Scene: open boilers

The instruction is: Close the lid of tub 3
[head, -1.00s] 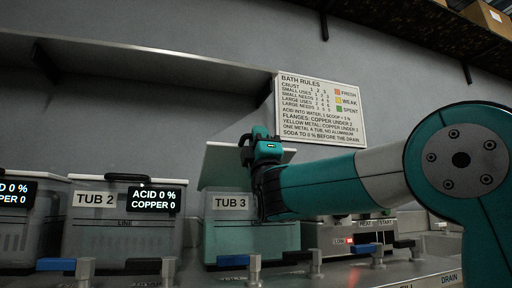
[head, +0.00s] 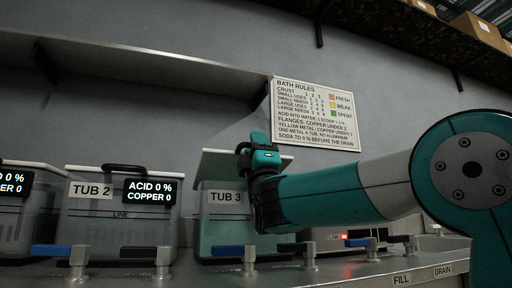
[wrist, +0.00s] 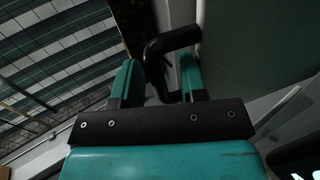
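Tub 3 (head: 224,232) is a grey translucent box with a "TUB 3" label, in the middle of the head view. Its pale lid (head: 216,164) stands raised, tilted up at the back of the tub. My gripper (head: 244,152) is at the lid's upper right part. In the wrist view, the lid's black loop handle (wrist: 156,52) has its bar between my two fingers (wrist: 160,80). The fingers are apart, and a small gap shows by the left finger. The right finger is inside the loop, beside the lid panel (wrist: 258,45). My forearm hides the tub's right side.
Tub 2 (head: 90,222) stands left with its lid down and a display (head: 150,191) reading acid 0 %, copper 0. Valves with blue (head: 228,251) and black levers line the front. A shelf (head: 140,68) and rules sign (head: 316,114) are on the wall.

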